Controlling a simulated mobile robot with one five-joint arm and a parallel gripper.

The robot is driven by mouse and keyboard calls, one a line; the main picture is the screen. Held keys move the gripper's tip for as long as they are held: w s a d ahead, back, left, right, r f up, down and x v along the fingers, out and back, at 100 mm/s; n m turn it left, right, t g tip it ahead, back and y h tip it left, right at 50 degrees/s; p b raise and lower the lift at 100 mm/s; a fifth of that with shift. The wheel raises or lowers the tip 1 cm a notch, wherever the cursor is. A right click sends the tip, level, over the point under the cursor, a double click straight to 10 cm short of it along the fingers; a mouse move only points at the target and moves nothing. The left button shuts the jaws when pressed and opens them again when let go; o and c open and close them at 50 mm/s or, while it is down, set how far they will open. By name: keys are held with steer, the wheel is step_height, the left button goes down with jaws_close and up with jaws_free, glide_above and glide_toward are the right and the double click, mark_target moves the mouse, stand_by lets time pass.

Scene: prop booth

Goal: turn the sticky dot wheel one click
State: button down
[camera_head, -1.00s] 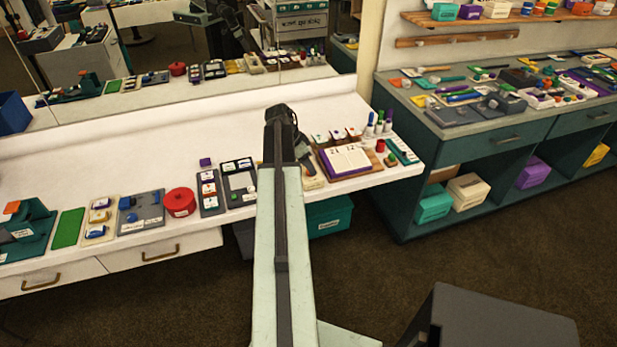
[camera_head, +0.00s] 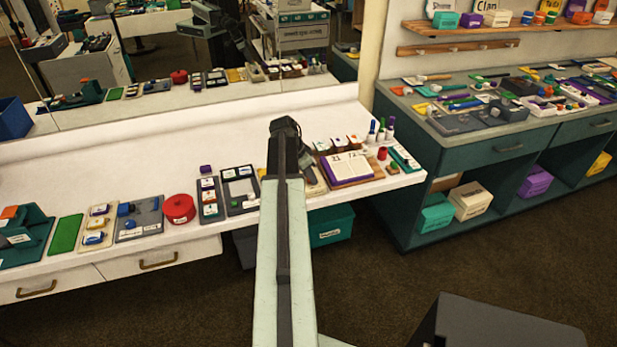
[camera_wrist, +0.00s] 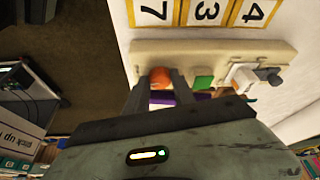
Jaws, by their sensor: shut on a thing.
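In the wrist view, my gripper (camera_wrist: 162,92) is closed around an orange round piece (camera_wrist: 160,76) at the edge of a cream strip (camera_wrist: 215,50). I take this piece to be the sticky dot wheel, but no label on it can be read. Its lower part is hidden by the jaws. A green block (camera_wrist: 204,82) and a white and grey piece (camera_wrist: 243,76) sit to its right on the same strip.
Yellow-edged number cards (camera_wrist: 205,10) stand beyond the strip. A teal-sided counter (camera_head: 480,150) stands at right.

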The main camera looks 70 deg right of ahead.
steer(key=n, duration=0.2)
steer(key=n+t, duration=0.1)
steer(key=shift+s+n+h, duration=0.4)
steer(key=n+t, duration=0.1)
steer(key=n, duration=0.3)
steer(key=shift+s+n+t, duration=0.15)
steer(key=shift+n+t, duration=0.15)
steer(key=shift+t, duration=0.1)
steer(key=n+t, duration=0.1)
steer(key=n, duration=0.3)
steer(key=shift+s+d+n+t, duration=0.15)
steer(key=shift+n+t, duration=0.15)
steer(key=shift+t, duration=0.1)
steer(key=shift+d+n+t+y, duration=0.1)
steer(key=shift+n+t+y, duration=0.45)
steer(key=shift+n, duration=1.45)
steer(key=c, duration=1.1)
jaws_free()
steer(key=shift+o, duration=0.2)
